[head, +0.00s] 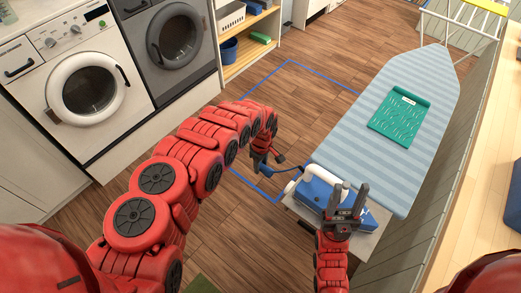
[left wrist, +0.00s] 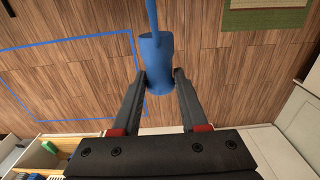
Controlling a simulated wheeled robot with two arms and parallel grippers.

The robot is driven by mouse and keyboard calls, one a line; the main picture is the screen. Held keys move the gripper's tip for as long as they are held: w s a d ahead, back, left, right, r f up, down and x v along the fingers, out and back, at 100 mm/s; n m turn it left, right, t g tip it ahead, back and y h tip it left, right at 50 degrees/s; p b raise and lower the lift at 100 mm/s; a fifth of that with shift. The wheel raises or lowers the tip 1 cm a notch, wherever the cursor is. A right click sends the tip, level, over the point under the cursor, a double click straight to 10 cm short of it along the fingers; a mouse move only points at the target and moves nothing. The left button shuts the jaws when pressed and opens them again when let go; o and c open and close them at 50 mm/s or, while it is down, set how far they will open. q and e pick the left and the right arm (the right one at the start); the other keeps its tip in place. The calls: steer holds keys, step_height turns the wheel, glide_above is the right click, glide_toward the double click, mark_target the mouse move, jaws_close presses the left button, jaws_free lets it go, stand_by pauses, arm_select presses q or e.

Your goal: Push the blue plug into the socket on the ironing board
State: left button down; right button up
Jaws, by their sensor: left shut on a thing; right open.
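The blue plug (left wrist: 157,62) is between the fingers of my left gripper (left wrist: 159,80) in the left wrist view. My left gripper (head: 262,160) is shut on it, above the wooden floor and left of the ironing board (head: 397,128) in the head view. A blue cord (head: 287,170) runs from the plug's side towards the board's near end. There, a blue and white appliance (head: 316,190) sits on a grey plate (head: 366,240). My right gripper (head: 346,197) is open, with its fingers over the appliance and hiding part of it. I cannot make out the socket.
Two washing machines (head: 85,87) and a wooden shelf (head: 250,42) stand at the left and back. A blue outline (head: 325,75) marks the floor. A wall borders the board's right side. Open floor lies left of the board.

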mark_target(270, 172)
arm_select(q)
steer(key=shift+s+d, duration=0.3)
steer(key=shift+d, duration=0.05)
steer(key=s+d+p, duration=0.1)
steer(key=s+d, duration=0.1)
steer(key=shift+s+d, duration=0.15)
steer(key=shift+d, duration=0.25)
steer(key=shift+s+d, duration=0.45)
steer(key=shift+d, duration=0.2)
steer(key=shift+s+d, duration=0.15)
stand_by(0.3)
steer(key=shift+s+d, duration=0.7)
steer(key=shift+d, duration=0.3)
stand_by(0.5)
steer(key=shift+s+d, duration=0.15)
stand_by(0.4)
